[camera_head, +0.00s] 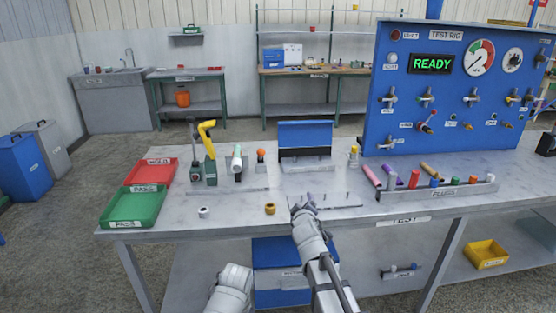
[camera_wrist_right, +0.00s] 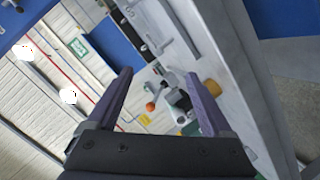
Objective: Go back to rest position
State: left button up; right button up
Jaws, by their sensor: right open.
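The wrist view is tilted and looks over the bench toward the wall. A pale link of my left arm (camera_head: 232,288) shows at the bottom of the head view; its gripper is out of the picture. Pink and orange hose pieces (camera_head: 432,171) lie by the plugs tray (camera_head: 445,192).
The blue test rig panel (camera_head: 455,85) stands at the back right, its display reading READY. A green tray (camera_head: 136,206) and red tray (camera_head: 152,172) are on the left. A brass fitting (camera_head: 270,209) and white ring (camera_head: 203,212) stand near the front edge.

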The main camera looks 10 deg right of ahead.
jog(key=s+a+f+m+g, duration=0.25)
jog(key=s+f+g, duration=0.25)
jog(key=s, duration=0.5)
jog(key=s+a+f+m+g, duration=0.1)
jog(key=s+a+f+g, duration=0.35)
jog(key=s, duration=0.65)
jog(key=s+a+f+m+g, duration=0.1)
jog(key=s+a+f+g, duration=0.25)
jog(key=s+f, duration=0.45)
jog(key=s+r+g+p, duration=0.1)
jog(key=s+r+p, duration=0.3)
jog(key=r+p, duration=0.9)
notch_tip(320, 180, up, 2)
jog(key=shift+s+r+y, duration=0.15)
jog(key=shift+y, duration=0.25)
